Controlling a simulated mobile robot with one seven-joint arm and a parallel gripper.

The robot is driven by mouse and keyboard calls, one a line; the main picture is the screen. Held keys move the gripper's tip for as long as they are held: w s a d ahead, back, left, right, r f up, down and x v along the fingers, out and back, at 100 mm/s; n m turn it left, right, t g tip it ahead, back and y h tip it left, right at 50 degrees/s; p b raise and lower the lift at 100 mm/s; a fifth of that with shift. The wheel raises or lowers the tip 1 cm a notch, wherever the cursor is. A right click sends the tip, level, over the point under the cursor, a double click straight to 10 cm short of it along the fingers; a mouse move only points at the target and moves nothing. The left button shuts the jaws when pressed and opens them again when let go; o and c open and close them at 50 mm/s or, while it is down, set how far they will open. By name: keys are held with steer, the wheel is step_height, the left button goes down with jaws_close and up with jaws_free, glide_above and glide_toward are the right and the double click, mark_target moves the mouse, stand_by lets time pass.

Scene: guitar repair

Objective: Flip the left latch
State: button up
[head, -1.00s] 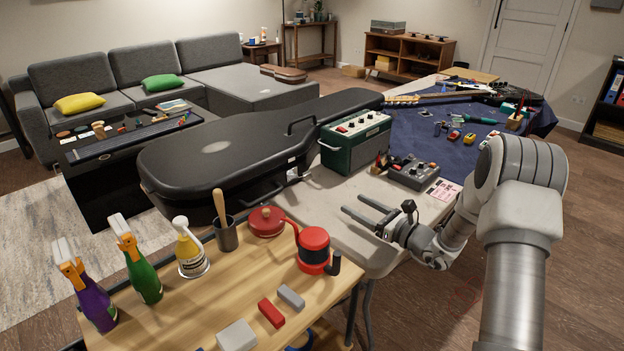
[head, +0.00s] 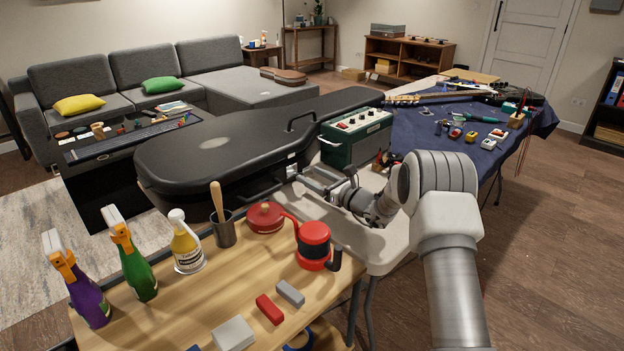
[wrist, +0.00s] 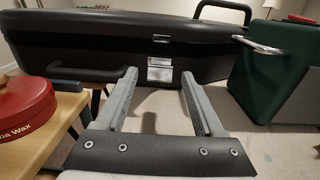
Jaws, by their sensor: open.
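A long black guitar case (head: 225,145) lies closed on the pale table. My gripper (head: 310,183) is open and empty, beside the case's near side, with its fingers pointing at it. In the wrist view, a bright silver latch plate (wrist: 160,69) shows on the case side between my two fingertips (wrist: 159,76), a little beyond them. A small metal piece (wrist: 162,39) sits above it near the lid seam. A black handle (wrist: 85,74) sticks out to the left of the plate. I cannot tell whether the fingers touch the case. In the head view the latch is small beside my fingertips.
A green amplifier (head: 355,138) stands close right of my gripper. A wooden cart (head: 190,315) in front holds a red wax tin (head: 265,217), a red-and-black tool (head: 314,243) and spray bottles. A strip of pale table (head: 345,232) is clear.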

steer(key=shift+w+a, duration=0.2)
jaws_close()
stand_by(0.3)
stand_by(1.1)
